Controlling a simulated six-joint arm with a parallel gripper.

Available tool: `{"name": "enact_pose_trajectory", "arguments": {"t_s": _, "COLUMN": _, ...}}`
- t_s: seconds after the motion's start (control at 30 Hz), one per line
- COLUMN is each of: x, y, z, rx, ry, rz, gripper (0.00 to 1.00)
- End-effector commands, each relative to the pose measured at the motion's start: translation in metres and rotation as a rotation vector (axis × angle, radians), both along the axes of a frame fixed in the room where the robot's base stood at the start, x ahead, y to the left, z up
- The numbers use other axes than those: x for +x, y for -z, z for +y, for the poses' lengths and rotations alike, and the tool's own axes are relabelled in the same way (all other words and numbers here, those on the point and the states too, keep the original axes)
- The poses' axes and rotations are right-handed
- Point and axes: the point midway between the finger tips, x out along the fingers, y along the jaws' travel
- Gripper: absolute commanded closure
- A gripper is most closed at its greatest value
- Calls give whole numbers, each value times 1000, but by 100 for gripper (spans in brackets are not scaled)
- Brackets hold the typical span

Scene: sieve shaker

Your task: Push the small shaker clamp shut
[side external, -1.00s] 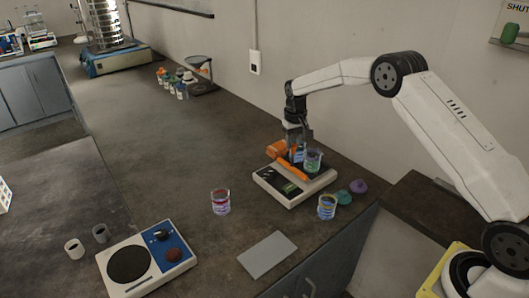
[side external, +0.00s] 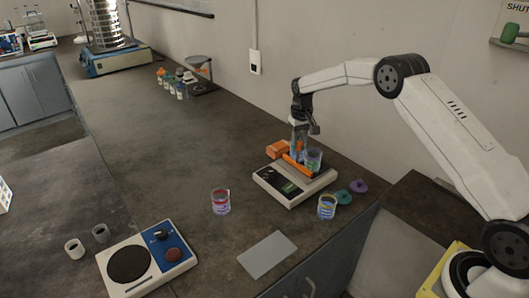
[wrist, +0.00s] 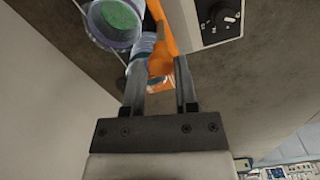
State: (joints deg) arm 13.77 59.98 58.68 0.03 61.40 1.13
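The small shaker (side external: 285,190) is a low white box with a dark front panel on the bench in front of my arm. Its orange clamp (side external: 294,168) lies along the beakers on top; it also shows in the wrist view (wrist: 161,35). A beaker with green contents (side external: 314,159) stands on the shaker, and something blue (side external: 297,156) is beside it. My gripper (wrist: 159,75) points down over the shaker, fingers apart, with part of the orange clamp showing beyond and between them. I cannot tell whether a finger touches the clamp or whether the clamp is fully shut.
Loose beakers stand near the shaker, one red-banded (side external: 221,202) and one yellow-banded (side external: 327,207). Teal (side external: 344,197) and purple (side external: 359,186) lids lie to its right. A grey plate (side external: 267,254) and a hotplate (side external: 147,262) are at the front.

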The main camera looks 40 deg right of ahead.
Motion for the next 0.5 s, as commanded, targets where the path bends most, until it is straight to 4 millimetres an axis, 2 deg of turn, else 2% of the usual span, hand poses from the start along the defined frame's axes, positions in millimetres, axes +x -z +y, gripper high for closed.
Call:
{"name": "enact_pose_trajectory", "arguments": {"t_s": 0.03, "x": 0, "y": -1, "z": -2, "rx": -3, "ry": 2, "rz": -2, "gripper": 47}}
{"name": "enact_pose_trajectory", "arguments": {"t_s": 0.1, "x": 0, "y": -1, "z": -2, "rx": -3, "ry": 2, "rz": -2, "gripper": 31}}
{"name": "enact_pose_trajectory", "arguments": {"t_s": 0.5, "x": 0, "y": -3, "z": -1, "rx": -1, "ry": 2, "rz": -2, "gripper": 31}}
